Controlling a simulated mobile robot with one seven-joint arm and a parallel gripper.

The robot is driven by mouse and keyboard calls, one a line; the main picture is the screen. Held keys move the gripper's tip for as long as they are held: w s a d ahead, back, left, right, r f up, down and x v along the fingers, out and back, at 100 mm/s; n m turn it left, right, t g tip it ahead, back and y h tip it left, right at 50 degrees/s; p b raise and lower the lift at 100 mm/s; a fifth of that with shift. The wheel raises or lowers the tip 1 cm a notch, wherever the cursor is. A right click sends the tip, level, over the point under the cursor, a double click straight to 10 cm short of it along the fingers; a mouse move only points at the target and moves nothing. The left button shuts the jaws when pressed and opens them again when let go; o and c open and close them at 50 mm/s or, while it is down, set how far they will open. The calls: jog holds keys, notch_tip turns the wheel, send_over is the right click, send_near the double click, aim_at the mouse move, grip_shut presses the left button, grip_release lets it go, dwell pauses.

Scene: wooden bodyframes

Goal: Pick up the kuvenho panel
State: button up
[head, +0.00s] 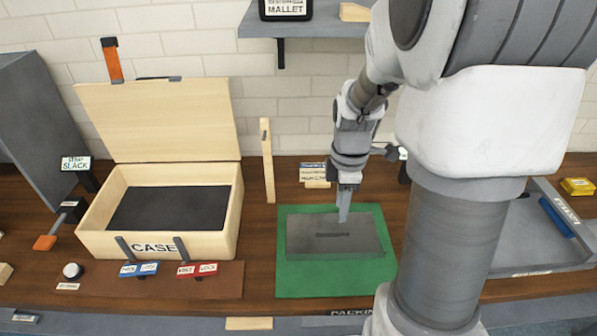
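A flat grey panel (305,238) with a dark slot-like mark in its middle lies on a green mat (290,285). No readable label names it as the kuvenho panel. My gripper (343,218) points down over the panel's upper right part, its fingertips close to the surface. I cannot tell whether they touch it. The fingers are seen edge-on, so their gap does not show. My arm stands to the right and hides part of the bench behind it.
An open wooden case (229,228) marked CASE, with a dark floor, stands to the left. An upright wooden post (267,165) is between case and mat. A shelf (330,24) hangs above. A grey tray (530,240) is at the right. Small tags lie before the case.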

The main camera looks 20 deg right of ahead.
send_near(337, 249)
jog(key=s+a, duration=0.1)
jog(key=s+a+f+b, duration=0.1)
jog(key=s, duration=0.1)
jog(key=shift+w+d+f, duration=0.1)
jog(key=shift+f, duration=1.05)
jog(key=shift+w+d+f, duration=0.1)
jog(key=shift+f, duration=1.05)
grip_shut()
